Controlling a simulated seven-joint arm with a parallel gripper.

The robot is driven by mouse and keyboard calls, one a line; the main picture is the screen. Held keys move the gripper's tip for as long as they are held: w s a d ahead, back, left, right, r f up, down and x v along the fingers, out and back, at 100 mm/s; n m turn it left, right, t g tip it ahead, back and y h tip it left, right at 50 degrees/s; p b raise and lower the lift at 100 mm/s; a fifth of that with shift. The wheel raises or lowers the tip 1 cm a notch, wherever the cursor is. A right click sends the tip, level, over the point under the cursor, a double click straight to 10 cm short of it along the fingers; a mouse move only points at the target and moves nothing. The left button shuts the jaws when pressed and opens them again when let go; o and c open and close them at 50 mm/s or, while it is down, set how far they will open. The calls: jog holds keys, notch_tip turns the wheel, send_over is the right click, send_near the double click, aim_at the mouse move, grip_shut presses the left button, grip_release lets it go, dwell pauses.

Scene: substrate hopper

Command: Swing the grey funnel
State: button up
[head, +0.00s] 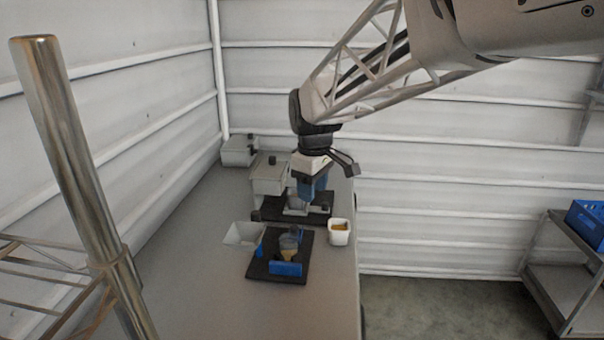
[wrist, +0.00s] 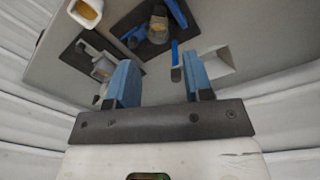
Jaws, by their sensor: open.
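A pale grey square piece with sloping inner walls (head: 243,234), which looks like the grey funnel, is at the left of the black plates in the head view. It also shows in the wrist view (wrist: 220,66), beyond the right finger. A smaller grey cup-like part (head: 296,203) is on the rear black plate (head: 318,215); I cannot tell whether it belongs to the funnel. My gripper (wrist: 161,82) points down over that rear plate, its blue fingers apart with nothing visible held between them. In the head view, my gripper (head: 313,190) partly hides the rear plate.
A front black plate (head: 262,273) carries blue blocks (head: 286,268) around a clear jar (head: 289,245) with yellowish contents. A white cup (head: 339,238) of orange-yellow material stands at the right table edge. Grey boxes (head: 268,181) stand behind. The table front (head: 210,290) is clear.

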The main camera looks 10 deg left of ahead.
aim_at(255, 212)
jog(key=w+a+f+n, duration=0.1)
jog(key=w+a, duration=0.1)
jog(key=a, duration=0.3)
jog(key=w+a+f+n, duration=0.2)
jog(key=w+a, duration=0.1)
jog(key=a, duration=0.2)
jog(key=w+a+f+n, duration=0.1)
jog(key=w+a+n, duration=0.1)
jog(key=a, duration=0.4)
jog(key=shift+w+a+f+g, duration=0.1)
jog(key=shift+w+f+g, duration=0.2)
jog(key=shift+g, duration=0.1)
jog(key=shift+f, duration=0.2)
jog(key=shift+f, duration=4.05)
jog(key=m, duration=0.4)
jog(key=shift+m, duration=0.3)
jog(key=m, duration=0.4)
jog(key=shift+m, duration=0.3)
jog(key=m, duration=0.4)
jog(key=shift+m, duration=2.2)
